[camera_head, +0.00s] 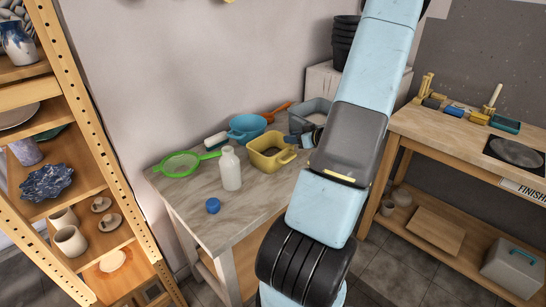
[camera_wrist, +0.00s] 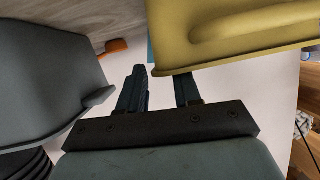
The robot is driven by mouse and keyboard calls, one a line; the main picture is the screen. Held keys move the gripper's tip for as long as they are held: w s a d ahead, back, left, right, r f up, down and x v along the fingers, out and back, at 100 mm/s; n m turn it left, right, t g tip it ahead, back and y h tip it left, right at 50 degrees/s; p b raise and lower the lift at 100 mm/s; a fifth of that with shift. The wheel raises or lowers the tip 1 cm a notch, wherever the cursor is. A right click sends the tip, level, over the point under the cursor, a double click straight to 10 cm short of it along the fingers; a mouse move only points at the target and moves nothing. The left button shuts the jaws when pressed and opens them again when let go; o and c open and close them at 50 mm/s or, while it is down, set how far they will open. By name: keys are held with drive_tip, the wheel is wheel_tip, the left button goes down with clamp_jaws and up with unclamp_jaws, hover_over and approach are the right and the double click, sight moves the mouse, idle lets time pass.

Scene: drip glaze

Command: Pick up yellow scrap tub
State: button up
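The yellow scrap tub (camera_head: 265,158) stands on the worktable, with a looped handle on its right side. In the wrist view the tub (camera_wrist: 235,40) fills the upper right, very close. My gripper (camera_wrist: 161,77) is open, with a clear gap between its two dark fingers. Its right fingertip is hidden behind the tub's edge, and the left finger is just beyond the tub's left edge. I cannot tell whether either finger touches it.
A grey tub (camera_head: 309,110) stands close behind my gripper; it also shows in the wrist view (camera_wrist: 45,80). A blue bowl (camera_head: 246,127), green strainer (camera_head: 180,164), white bottle (camera_head: 230,169) and blue lid (camera_head: 213,205) share the table (camera_head: 183,203).

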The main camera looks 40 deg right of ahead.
drive_tip(key=x, duration=0.3)
drive_tip(key=shift+w+f, duration=0.15)
drive_tip(key=shift+w, duration=0.2)
clamp_jaws()
